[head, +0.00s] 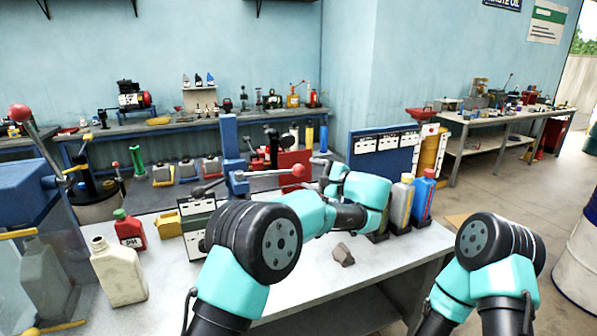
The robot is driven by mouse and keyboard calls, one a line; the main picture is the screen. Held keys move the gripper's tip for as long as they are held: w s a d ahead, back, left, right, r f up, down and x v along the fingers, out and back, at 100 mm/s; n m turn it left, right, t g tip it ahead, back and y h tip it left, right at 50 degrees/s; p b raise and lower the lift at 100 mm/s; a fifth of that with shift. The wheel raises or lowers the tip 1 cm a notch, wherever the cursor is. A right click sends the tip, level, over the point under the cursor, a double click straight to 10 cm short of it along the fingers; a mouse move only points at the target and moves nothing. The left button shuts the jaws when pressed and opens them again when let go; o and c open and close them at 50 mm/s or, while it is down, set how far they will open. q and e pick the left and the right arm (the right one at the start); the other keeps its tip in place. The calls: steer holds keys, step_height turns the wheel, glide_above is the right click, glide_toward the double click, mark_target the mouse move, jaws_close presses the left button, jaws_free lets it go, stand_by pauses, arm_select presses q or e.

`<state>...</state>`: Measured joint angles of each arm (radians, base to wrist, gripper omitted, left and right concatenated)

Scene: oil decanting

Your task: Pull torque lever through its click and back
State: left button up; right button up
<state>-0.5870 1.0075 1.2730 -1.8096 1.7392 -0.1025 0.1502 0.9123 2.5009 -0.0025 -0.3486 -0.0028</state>
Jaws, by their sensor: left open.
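A lever with a red ball knob (299,170) runs nearly level from a blue upright post (230,140) at the back of the workbench. I take it for the torque lever. My left gripper (322,174) is just right of the red knob, partly hidden by my own wrist. It is open, and I see nothing in it. Whether a finger touches the knob I cannot tell. My right arm shows at the lower right, but its gripper is out of view.
Another red-knobbed lever (20,113) stands on a blue machine at the left. A beige jug (118,272), a red bottle (130,230) and a yellow can (168,224) stand front left. Grey and blue bottles (424,195) stand right. A stone (343,254) lies on clear tabletop.

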mark_target(304, 171)
arm_select(q)
steer(key=x, duration=0.5)
steer(key=shift+c, duration=0.4)
jaws_close()
steer(key=shift+d+r+t, duration=0.1)
steer(key=shift+t, duration=0.2)
